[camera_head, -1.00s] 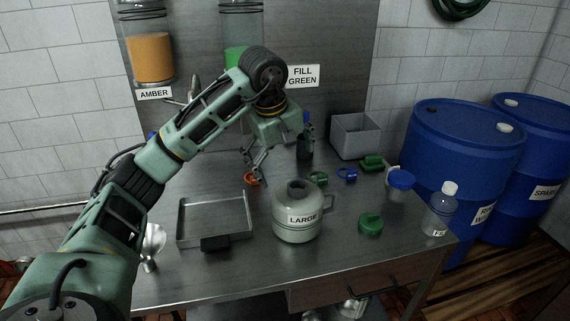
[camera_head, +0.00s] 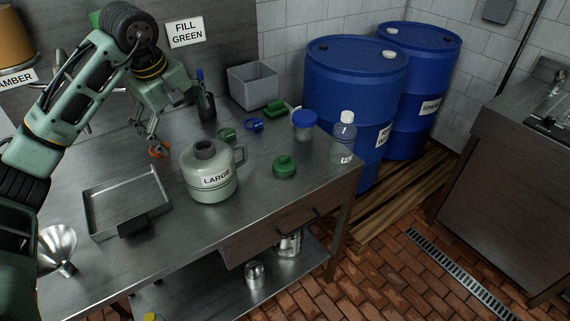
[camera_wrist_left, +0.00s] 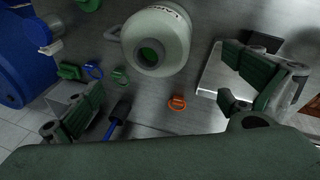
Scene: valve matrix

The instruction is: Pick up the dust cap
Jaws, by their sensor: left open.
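I cannot tell which piece is the dust cap. Small ring-shaped pieces lie on the steel table: an orange one (camera_head: 159,150), a green one (camera_head: 227,134) and a blue one (camera_head: 254,125). A larger round green cap (camera_head: 285,167) with a raised grip lies nearer the front. My left gripper (camera_head: 153,137) is open and empty, pointing down just above the orange piece in the head view. In the left wrist view, the orange piece (camera_wrist_left: 177,102) lies between the spread fingers, apart from them. My right gripper is not in view.
A grey-green "LARGE" jug (camera_head: 212,175) stands right of the orange piece, a metal tray (camera_head: 126,201) front left. A dark bottle (camera_head: 207,105), grey bin (camera_head: 253,86), blue-lidded jar (camera_head: 304,122) and clear bottle (camera_head: 343,138) stand behind and right. Blue drums (camera_head: 355,90) flank the table.

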